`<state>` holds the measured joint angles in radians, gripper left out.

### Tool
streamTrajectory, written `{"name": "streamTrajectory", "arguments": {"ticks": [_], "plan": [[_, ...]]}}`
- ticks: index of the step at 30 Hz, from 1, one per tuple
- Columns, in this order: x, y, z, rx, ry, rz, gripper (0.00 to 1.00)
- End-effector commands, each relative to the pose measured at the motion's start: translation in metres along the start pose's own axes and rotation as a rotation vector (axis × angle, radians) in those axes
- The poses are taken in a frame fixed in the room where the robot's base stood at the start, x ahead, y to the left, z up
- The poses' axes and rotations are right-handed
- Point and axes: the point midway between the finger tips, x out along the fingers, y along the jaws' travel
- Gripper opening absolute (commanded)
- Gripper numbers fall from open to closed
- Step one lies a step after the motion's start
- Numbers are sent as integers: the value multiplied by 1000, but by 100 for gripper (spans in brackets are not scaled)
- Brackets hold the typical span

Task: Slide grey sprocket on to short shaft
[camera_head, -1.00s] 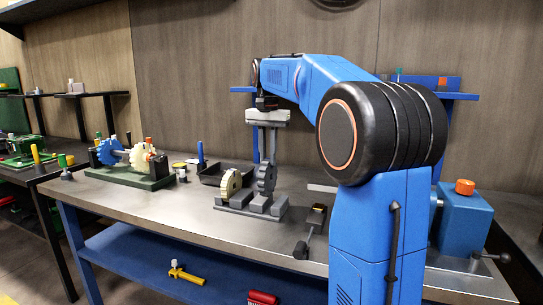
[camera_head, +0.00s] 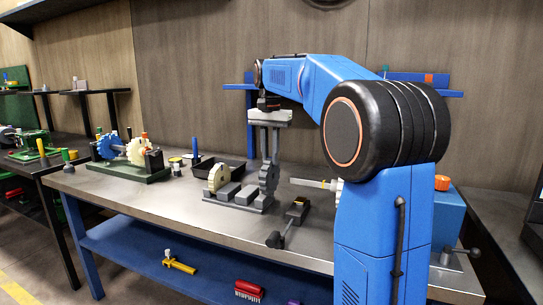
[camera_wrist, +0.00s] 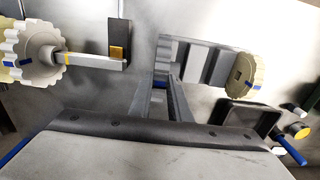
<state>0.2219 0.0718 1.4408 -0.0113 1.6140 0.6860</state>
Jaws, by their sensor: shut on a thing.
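My gripper (camera_head: 271,150) points down with long grey fingers and is shut on the grey sprocket (camera_head: 268,178). The sprocket hangs upright at the right end of a grey fixture (camera_head: 238,204). I cannot tell whether it touches the fixture. A cream sprocket (camera_head: 218,178) stands at the fixture's left end, and also shows in the wrist view (camera_wrist: 246,76).
A pale toothed wheel with a square shaft (camera_wrist: 92,61) lies left in the wrist view. A black tray (camera_head: 234,171) stands behind the fixture. A dark clamp-like tool (camera_head: 288,224) lies in front. A green stand with blue and cream gears (camera_head: 128,172) is at the left.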

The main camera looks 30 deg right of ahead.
Motion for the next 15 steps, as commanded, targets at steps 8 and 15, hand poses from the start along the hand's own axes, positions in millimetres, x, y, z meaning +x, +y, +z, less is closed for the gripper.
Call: {"name": "streamTrajectory", "arguments": {"ticks": [8, 15], "plan": [[0, 0, 0, 0, 1, 0, 0], [0, 4, 0, 0, 1, 0, 0]]}}
